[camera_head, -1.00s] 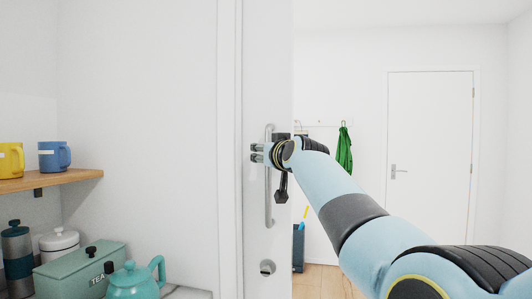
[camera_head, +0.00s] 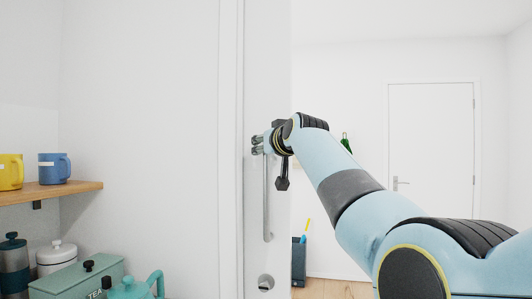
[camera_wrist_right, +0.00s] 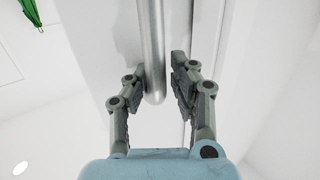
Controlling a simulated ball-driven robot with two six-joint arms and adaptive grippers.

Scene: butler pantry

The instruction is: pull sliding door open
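The white sliding door (camera_head: 279,220) stands upright in the middle of the head view, its right edge free beside an opening. Its vertical metal bar handle (camera_head: 266,205) is on the face. My right gripper (camera_head: 256,145) is at the upper end of the handle and hides that end in the head view. In the right wrist view the handle (camera_wrist_right: 152,45) runs between the two fingers of the open right gripper (camera_wrist_right: 160,70). The bar lies close to the left finger, with a gap to the right finger. Contact cannot be told. My left gripper is not in view.
A round metal fitting (camera_head: 266,282) is low on the door. A wooden shelf (camera_head: 85,186) with a yellow mug (camera_head: 10,172) and a blue mug (camera_head: 52,168) is at left, above a tea box (camera_head: 75,280) and teapot (camera_head: 130,288). Through the opening is a closed white door (camera_head: 430,140).

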